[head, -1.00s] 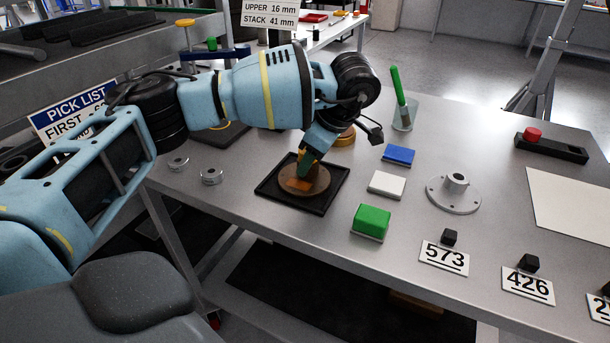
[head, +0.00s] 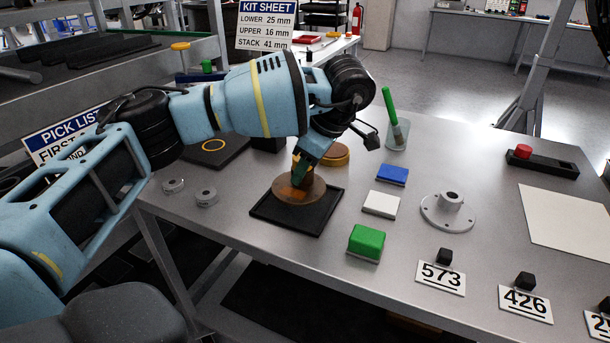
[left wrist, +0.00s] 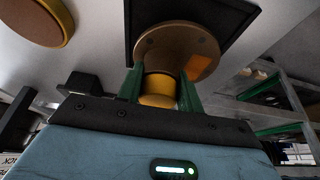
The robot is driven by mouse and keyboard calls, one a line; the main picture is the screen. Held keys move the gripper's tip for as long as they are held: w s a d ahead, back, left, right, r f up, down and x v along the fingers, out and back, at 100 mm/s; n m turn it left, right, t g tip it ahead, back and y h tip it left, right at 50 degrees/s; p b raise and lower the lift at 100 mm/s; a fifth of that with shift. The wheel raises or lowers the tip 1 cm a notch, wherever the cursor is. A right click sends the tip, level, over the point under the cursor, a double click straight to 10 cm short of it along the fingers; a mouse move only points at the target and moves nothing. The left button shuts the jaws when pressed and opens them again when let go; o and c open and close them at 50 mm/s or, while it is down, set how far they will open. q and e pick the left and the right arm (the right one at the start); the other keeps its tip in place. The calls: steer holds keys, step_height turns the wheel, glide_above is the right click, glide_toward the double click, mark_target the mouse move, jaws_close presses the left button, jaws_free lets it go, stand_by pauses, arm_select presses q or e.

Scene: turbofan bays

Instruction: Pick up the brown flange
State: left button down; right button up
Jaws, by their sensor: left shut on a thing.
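The brown flange (head: 300,191) is a round disc with an orange patch, held above the black tray (head: 318,221) on the metal table. My left gripper (head: 302,166) reaches down from above and is shut on the flange's hub. In the left wrist view, the green fingers (left wrist: 160,88) stand on either side of the yellowish hub (left wrist: 158,90), with the brown disc (left wrist: 176,48) beyond them. The disc appears clear of the tray. My right gripper is not in view.
A yellow-brown round part (head: 336,155) stands just behind the gripper. Blue (head: 391,174), white (head: 381,204) and green (head: 366,242) blocks lie right of the tray. A grey flange (head: 449,209) stands farther right. Two small metal rings (head: 206,197) lie to the left.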

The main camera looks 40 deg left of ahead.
arm_select(q)
steer(key=s+d+r+p, duration=0.1)
steer(key=s+d+p, duration=0.1)
steer(key=s+d, duration=0.9)
steer(key=shift+s+r, duration=0.4)
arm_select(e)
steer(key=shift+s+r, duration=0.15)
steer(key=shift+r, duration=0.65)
arm_select(q)
steer(key=shift+s+a, duration=0.1)
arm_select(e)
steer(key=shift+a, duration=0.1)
